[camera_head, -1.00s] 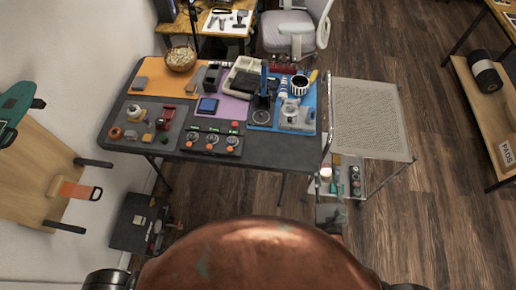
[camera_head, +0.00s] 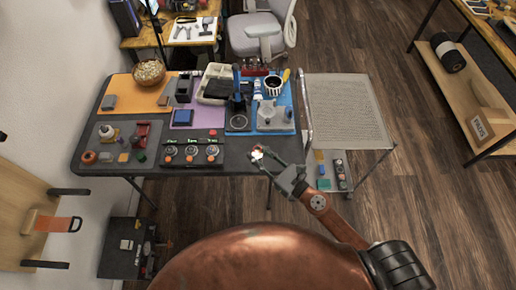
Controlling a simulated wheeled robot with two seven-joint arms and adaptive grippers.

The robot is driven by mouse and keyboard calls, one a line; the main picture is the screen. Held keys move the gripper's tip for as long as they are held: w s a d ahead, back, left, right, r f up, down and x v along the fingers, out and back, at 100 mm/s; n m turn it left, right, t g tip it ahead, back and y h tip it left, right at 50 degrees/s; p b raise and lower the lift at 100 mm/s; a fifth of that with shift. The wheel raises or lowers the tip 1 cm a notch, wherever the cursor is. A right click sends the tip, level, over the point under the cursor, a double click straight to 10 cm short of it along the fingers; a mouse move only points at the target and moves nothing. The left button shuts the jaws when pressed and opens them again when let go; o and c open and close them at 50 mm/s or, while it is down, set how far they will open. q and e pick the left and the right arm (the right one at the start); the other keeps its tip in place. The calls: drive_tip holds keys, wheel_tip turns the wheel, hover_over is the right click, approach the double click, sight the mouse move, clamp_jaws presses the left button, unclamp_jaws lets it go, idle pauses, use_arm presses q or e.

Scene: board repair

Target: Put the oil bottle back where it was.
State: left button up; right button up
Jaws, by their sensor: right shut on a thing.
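My right gripper (camera_head: 262,158) reaches in from the lower right and is shut on a small whitish thing with an orange-brown part, which I take to be the oil bottle (camera_head: 257,153). It is over the front edge of the dark worktable (camera_head: 240,166), right of the dials. The bottle is small in the picture and partly hidden by the fingers, so I cannot tell whether it touches the table. My left gripper is not in view.
Several dials (camera_head: 192,153) stand left of the gripper. A blue mat (camera_head: 286,103) with tools lies behind it. A mesh-topped cart (camera_head: 345,110) stands at right, with small items on its lower shelf (camera_head: 329,172). Bare tabletop surrounds the gripper.

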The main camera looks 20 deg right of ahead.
sight(258, 147)
drive_tip(key=w+f+b, duration=0.1)
drive_tip(key=w+f, duration=0.1)
drive_tip(key=w, duration=0.1)
drive_tip(key=w+d+f+b, duration=0.1)
drive_tip(key=w+f+b, duration=0.1)
drive_tip(key=f, duration=0.1)
drive_tip(key=w+d+f+b, duration=0.1)
drive_tip(key=w+f, duration=0.1)
drive_tip(key=w, duration=0.1)
drive_tip(key=shift+w+d+f, duration=0.2)
drive_tip(key=shift+w+d, duration=0.05)
drive_tip(key=shift+w, duration=0.05)
drive_tip(key=shift+w+d+f+b, duration=0.1)
drive_tip(key=shift+w+f+b, duration=0.15)
drive_tip(key=shift+b, duration=0.15)
wheel_tip(258, 147, down, 3)
drive_tip(key=shift+w+f+b, duration=0.15)
drive_tip(key=shift+f+b, duration=0.05)
drive_tip(key=shift+b, duration=0.7)
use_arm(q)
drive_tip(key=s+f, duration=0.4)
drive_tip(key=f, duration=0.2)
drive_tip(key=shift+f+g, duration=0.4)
use_arm(e)
drive_tip(key=shift+f, duration=0.15)
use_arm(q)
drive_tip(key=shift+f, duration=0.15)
use_arm(e)
drive_tip(key=o, duration=1.2)
